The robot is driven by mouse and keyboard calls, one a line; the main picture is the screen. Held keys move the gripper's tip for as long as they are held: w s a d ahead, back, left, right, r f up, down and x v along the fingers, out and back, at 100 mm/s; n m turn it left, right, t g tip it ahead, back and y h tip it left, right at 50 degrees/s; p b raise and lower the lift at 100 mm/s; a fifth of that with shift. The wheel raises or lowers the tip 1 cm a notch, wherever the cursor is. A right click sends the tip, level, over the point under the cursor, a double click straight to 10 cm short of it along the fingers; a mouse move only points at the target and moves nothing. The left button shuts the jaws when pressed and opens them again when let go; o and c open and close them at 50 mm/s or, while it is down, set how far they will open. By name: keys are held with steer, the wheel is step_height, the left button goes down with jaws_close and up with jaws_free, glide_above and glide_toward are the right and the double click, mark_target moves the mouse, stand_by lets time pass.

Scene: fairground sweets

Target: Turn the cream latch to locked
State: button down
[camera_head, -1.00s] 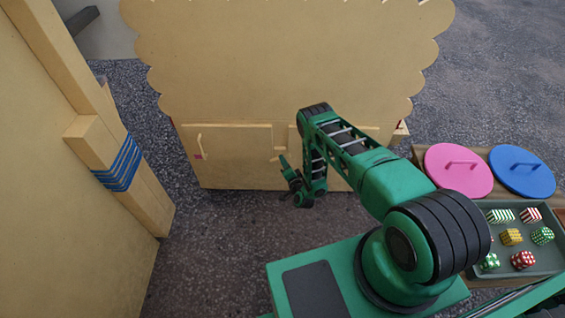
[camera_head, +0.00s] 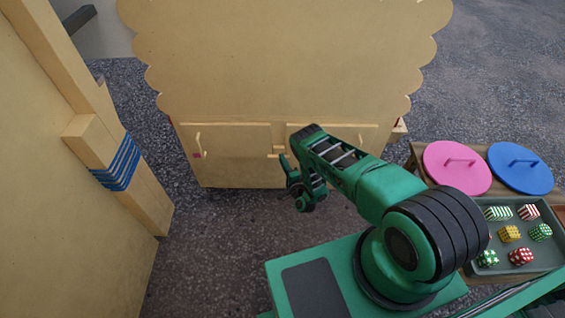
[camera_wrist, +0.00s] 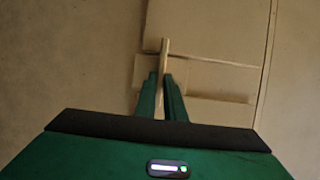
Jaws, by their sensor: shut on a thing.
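The cream latch (camera_wrist: 164,48) is a narrow bar on the cupboard front, upright in the wrist view. In the head view a small cream piece of it (camera_head: 277,155) shows between the two cupboard doors, partly hidden by my gripper. My gripper (camera_wrist: 161,77) is shut on the latch bar, with one green finger on each side of it. In the head view my gripper (camera_head: 284,162) is at the seam between the doors. Whether the latch is at its locked position cannot be told.
The left cupboard door (camera_head: 230,155) has an upright handle with a pink mark. The right door (camera_head: 365,134) is largely behind my arm. A pink lid (camera_head: 457,180), a blue lid (camera_head: 522,180) and a tray of sweets (camera_head: 550,262) lie at right. A wooden post (camera_head: 150,200) stands left.

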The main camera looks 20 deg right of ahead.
steer(key=shift+s+d+f, duration=0.1)
steer(key=shift+d+f, duration=0.05)
steer(key=c, duration=1.8)
jaws_free()
steer(key=shift+c, duration=0.2)
steer(key=s, duration=1)
steer(key=shift+s+d, duration=0.3)
steer(key=shift+d, duration=0.05)
